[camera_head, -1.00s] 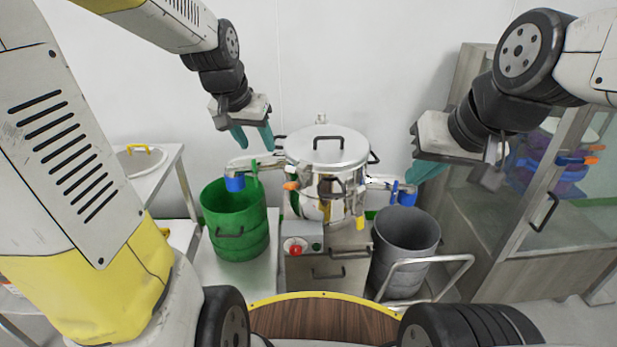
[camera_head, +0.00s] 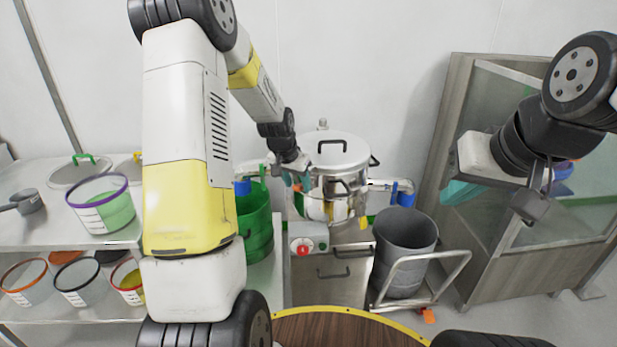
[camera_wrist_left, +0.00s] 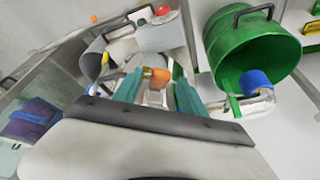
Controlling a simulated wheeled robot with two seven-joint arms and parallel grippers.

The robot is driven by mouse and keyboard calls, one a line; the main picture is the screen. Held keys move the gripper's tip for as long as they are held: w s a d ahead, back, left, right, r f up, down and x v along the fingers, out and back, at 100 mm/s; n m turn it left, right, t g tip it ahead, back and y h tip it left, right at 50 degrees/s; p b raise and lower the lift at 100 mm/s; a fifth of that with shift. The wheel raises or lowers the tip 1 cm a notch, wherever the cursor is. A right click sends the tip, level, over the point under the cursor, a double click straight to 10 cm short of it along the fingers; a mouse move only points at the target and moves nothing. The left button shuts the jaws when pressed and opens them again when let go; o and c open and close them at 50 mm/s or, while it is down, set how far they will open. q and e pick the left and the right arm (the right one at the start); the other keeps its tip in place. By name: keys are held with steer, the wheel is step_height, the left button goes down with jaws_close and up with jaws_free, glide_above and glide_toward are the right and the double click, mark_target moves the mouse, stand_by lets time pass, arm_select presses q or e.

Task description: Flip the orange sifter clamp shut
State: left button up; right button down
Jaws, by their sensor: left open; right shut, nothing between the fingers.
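The steel sifter (camera_head: 335,158) stands in the middle of the head view, with a lidded drum and side spouts. My left gripper (camera_head: 297,182) is at the left front of its drum, fingers open. In the left wrist view, the orange sifter clamp (camera_wrist_left: 157,76) shows between the teal fingertips of my left gripper (camera_wrist_left: 158,90), with a pale metal part below it. I cannot tell whether the fingers touch it. In the head view, the gripper hides most or all of the clamp. My right gripper (camera_head: 458,192) is shut and empty, right of the sifter.
A green bin (camera_head: 257,232) stands left of the sifter and a grey bin (camera_head: 405,258) on a trolley (camera_head: 462,262) stands right. A red button (camera_head: 300,247) is on the sifter's front. A glass-doored cabinet (camera_head: 458,125) is at right; shelves (camera_head: 85,240) with tubs are at left.

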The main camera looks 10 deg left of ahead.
arm_select(q)
steer(key=shift+w+f, duration=0.25)
steer(key=shift+f, duration=0.35)
jaws_close()
stand_by(1.1)
